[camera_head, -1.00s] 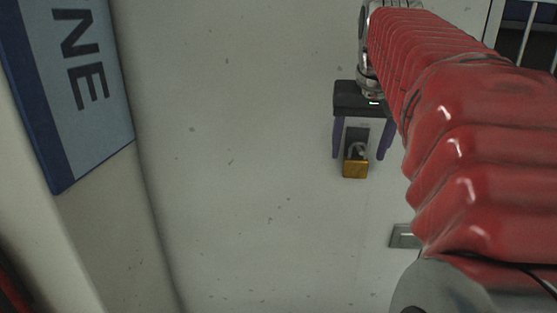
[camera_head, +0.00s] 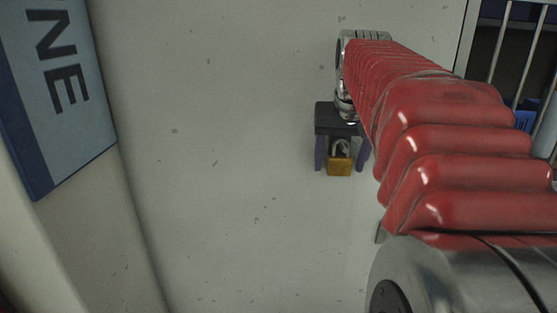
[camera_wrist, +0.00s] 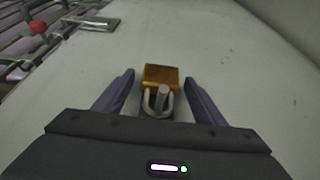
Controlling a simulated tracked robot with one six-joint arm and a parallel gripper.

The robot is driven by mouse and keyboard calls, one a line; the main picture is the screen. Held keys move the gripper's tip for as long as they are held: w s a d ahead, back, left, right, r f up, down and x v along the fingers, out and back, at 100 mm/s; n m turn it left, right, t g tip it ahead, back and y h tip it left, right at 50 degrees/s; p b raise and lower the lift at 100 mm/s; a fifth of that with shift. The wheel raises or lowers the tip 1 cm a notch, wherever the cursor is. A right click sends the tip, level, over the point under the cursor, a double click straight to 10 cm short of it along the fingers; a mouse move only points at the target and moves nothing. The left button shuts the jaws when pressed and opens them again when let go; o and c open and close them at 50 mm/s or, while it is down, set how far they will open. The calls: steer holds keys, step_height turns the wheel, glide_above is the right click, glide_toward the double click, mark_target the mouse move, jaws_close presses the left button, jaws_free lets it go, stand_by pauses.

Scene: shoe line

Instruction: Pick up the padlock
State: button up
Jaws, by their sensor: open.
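The padlock has a gold-brown body and a grey shackle. In the head view the padlock (camera_head: 339,165) shows just below my gripper (camera_head: 342,160), between its two purple fingers. In the wrist view the padlock (camera_wrist: 160,77) lies between the fingertips of my gripper (camera_wrist: 158,78), with its shackle toward the palm and its body at about fingertip level. My gripper is open, with a gap on both sides of the padlock. I cannot tell whether the padlock rests on the pale surface behind it.
The pale speckled surface (camera_head: 230,220) around the padlock is mostly clear. A blue sign (camera_head: 62,95) with dark letters is at the left. A barred rack (camera_head: 510,60) is at the upper right. A metal plate (camera_wrist: 92,23) and a red round thing (camera_wrist: 38,27) show in the wrist view.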

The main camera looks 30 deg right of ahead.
steer(key=c, duration=1.3)
steer(key=shift+r, duration=0.1)
